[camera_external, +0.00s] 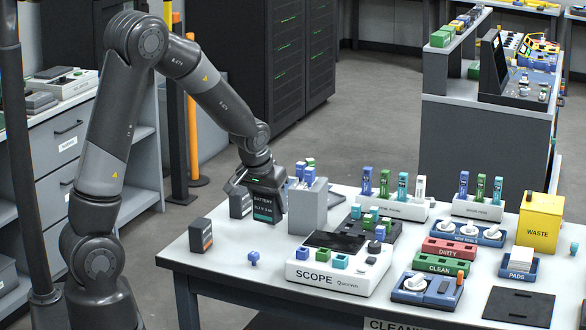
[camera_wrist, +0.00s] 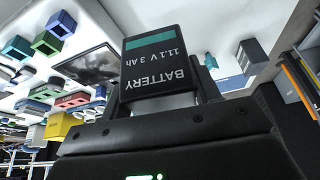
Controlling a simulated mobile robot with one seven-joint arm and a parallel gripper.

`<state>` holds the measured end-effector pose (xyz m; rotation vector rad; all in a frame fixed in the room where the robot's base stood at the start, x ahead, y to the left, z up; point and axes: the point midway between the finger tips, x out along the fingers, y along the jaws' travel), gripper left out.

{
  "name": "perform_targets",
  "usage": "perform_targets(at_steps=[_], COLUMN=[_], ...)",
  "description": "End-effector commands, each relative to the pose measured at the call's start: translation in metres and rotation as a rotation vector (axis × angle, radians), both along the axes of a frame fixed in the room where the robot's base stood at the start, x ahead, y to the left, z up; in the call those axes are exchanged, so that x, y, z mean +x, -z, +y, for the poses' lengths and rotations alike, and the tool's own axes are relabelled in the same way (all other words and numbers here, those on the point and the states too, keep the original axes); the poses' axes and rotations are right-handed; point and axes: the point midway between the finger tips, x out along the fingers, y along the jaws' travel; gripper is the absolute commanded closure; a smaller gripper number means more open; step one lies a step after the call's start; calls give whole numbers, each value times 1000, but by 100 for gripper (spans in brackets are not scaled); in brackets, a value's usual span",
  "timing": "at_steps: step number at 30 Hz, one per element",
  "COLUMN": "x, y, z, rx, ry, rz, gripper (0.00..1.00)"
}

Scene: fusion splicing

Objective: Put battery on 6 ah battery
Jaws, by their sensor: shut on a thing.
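My gripper (camera_external: 262,186) is shut on a dark battery (camera_external: 263,207) with a teal stripe. It is held upright over the left part of the table, beside a grey block; I cannot tell whether its bottom touches the table. In the wrist view the held battery (camera_wrist: 160,66) reads "BATTERY 11.1 V 3 Ah", upside down, between the fingers. A second dark battery (camera_external: 240,204) stands just left of the gripper, partly hidden. A third battery (camera_external: 201,236) with an orange stripe stands at the table's left edge. No 6 Ah label is readable on either.
A grey block (camera_external: 307,206) holding blue and green pieces stands close right of the gripper. A small blue piece (camera_external: 253,258) lies in front. The SCOPE unit (camera_external: 338,268) sits to the right. White table (camera_external: 226,270) is bare around the orange-striped battery.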

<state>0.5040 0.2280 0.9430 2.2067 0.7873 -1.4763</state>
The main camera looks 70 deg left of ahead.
Motion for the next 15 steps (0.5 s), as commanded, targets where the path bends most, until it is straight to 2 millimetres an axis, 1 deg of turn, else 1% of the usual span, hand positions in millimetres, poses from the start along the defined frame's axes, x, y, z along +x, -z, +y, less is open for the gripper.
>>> perform_targets(at_steps=[5,9,15], x=[16,30,41], y=[-15,-32,-54], z=[37,74,124], rx=[7,9,5], ry=[-27,-51,-80], rz=[1,2,1], gripper=[76,76,76])
